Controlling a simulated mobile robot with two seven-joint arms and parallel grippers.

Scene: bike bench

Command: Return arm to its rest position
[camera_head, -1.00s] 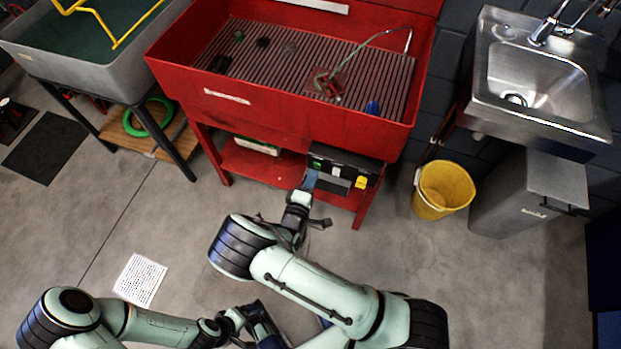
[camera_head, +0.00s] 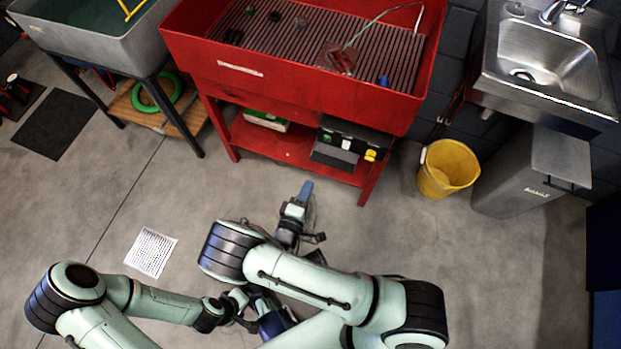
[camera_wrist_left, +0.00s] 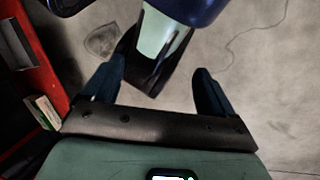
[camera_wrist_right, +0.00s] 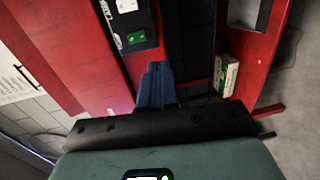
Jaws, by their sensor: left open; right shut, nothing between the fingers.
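My right gripper (camera_head: 305,190) is shut and empty. Its arm reaches forward over the floor, and the blue fingertips are in front of the red wash stand (camera_head: 290,80), apart from it. In the right wrist view the closed fingers (camera_wrist_right: 157,84) point toward the stand's lower part. My left gripper (camera_head: 272,318) is low at the bottom of the head view, partly hidden by my right arm. In the left wrist view its two blue fingers (camera_wrist_left: 155,88) stand wide apart, with part of my own arm beyond them.
A black box (camera_head: 345,143) and a green-and-white box (camera_head: 266,120) sit on the red stand's lower shelf. A yellow bucket (camera_head: 447,168), a grey bin (camera_head: 530,172) and a steel sink (camera_head: 545,65) stand at right. A printed sheet (camera_head: 151,251) lies on the floor.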

